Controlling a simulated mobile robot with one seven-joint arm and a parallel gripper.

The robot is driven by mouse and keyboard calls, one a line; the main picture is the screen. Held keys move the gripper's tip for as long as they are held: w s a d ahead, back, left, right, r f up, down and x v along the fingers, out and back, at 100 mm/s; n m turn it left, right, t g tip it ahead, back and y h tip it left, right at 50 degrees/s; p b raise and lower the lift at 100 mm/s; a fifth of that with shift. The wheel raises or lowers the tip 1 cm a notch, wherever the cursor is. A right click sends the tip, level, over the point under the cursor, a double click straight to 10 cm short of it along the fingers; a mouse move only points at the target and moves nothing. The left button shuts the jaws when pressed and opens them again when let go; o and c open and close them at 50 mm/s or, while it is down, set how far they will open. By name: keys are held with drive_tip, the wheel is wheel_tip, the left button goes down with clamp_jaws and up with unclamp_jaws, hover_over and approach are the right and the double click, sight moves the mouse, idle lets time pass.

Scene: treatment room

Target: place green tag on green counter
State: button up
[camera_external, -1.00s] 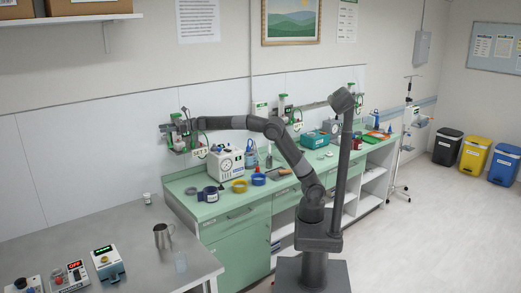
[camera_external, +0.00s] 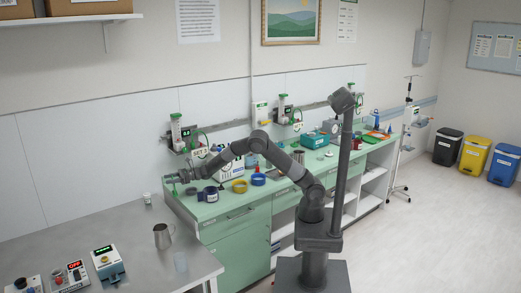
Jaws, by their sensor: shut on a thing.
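The green counter (camera_external: 205,211) runs along the wall, with a pale green top and drawers below. My gripper (camera_external: 168,178) is low over the left rear end of the counter top, near the wall. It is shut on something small. I take this for the green tag, but its shape and colour are too small to make out. Whether it touches the counter top cannot be told.
A blue-labelled dark roll (camera_external: 211,194), a yellow ring (camera_external: 239,186) and a blue ring (camera_external: 258,179) stand on the counter to the right of my gripper. A wall unit marked SET 3 (camera_external: 200,153) is above.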

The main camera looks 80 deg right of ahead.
wheel_tip(320, 180, down, 2)
drive_tip(key=shift+f, duration=0.25)
drive_tip(key=w+a+f, duration=0.3)
drive_tip(key=a+f, duration=0.7)
drive_tip(key=a, duration=0.1)
drive_tip(key=shift+w+f, duration=0.3)
drive_tip(key=shift+w, duration=0.1)
drive_tip(key=shift+f, duration=0.15)
drive_tip(key=o, duration=1.3)
